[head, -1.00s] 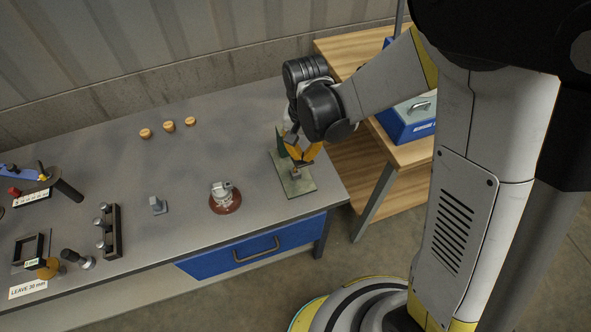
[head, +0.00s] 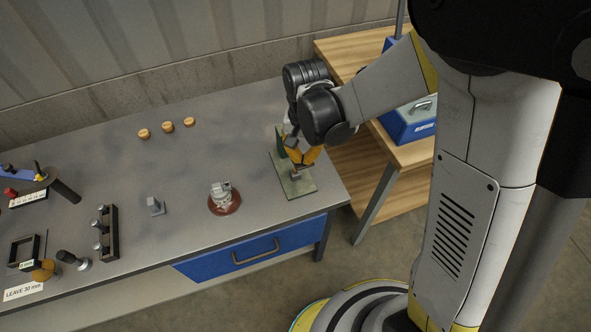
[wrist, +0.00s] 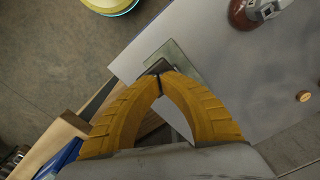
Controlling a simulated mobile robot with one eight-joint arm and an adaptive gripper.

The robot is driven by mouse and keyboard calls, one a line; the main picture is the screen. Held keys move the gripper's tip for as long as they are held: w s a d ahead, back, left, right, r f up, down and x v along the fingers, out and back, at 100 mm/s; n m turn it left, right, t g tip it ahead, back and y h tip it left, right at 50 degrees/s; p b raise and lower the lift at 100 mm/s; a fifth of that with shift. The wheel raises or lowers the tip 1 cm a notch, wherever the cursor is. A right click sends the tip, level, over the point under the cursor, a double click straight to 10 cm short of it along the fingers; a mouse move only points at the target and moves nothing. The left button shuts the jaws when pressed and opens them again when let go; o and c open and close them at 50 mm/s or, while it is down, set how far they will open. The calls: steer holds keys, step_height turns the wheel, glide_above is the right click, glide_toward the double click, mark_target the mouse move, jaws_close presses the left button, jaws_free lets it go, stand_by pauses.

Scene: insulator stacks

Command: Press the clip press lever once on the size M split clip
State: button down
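The clip press (head: 298,187) is a flat grey-green plate near the right end of the bench, with a dark green upright part (head: 280,140) behind my gripper. My gripper (head: 299,166) points down over the plate, with its orange fingers close together. In the wrist view its fingertips (wrist: 160,75) meet, with no held thing clearly visible between them. A small dark block (wrist: 158,67) shows just beyond the tips, over the plate (wrist: 182,58). I cannot tell whether the tips touch it. The lever and the split clip cannot be made out clearly; my fingers cover part of the press.
A red-brown round base with a pale fitting (head: 224,198) stands left of the press. A wooden side table (head: 408,153) with a blue box (head: 408,122) stands right.

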steer(key=shift+f, duration=0.1)
steer(key=shift+s+f+b, duration=0.1)
steer(key=shift+f+b, duration=0.4)
steer(key=shift+b, duration=0.1)
steer(key=shift+f, duration=0.1)
steer(key=shift+s+f+b, duration=0.15)
steer(key=shift+f+b, duration=0.35)
steer(key=shift+b, duration=0.15)
steer(key=shift+d+f, duration=0.1)
steer(key=shift+s+f+b, duration=0.1)
steer(key=shift+f+b, duration=0.4)
steer(key=shift+b, duration=0.1)
steer(key=shift+f, duration=0.1)
